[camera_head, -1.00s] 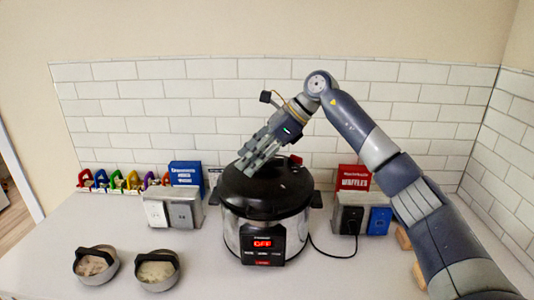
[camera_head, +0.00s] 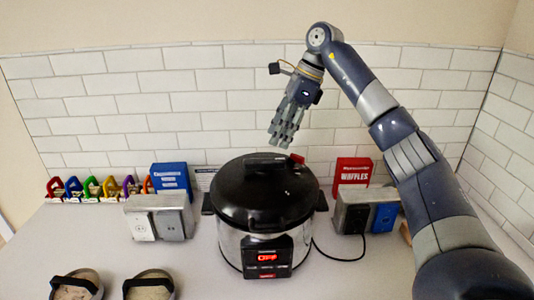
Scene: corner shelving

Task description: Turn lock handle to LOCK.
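A pressure cooker (camera_head: 232,245) with a black lid (camera_head: 250,192) stands on the counter. Its front display (camera_head: 266,256) glows red and seems to read OFF. A dark handle (camera_head: 265,163) lies across the top of the lid; no LOCK mark is legible. A small red piece (camera_head: 297,158) sits at the lid's back right. My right gripper (camera_head: 281,142) hangs above the back of the lid, fingers pointing down, apart from the handle and holding nothing visible. Its fingers overlap in this view, so its opening is unclear. My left gripper is not in view.
Metal outlet boxes stand left (camera_head: 160,216) and right (camera_head: 365,212) of the cooker, with a black cord (camera_head: 340,258) at the right one. Blue (camera_head: 170,178) and red (camera_head: 352,172) boxes stand behind. Coloured-handled items (camera_head: 90,188) line the back left. Two round containers (camera_head: 150,284) sit front left.

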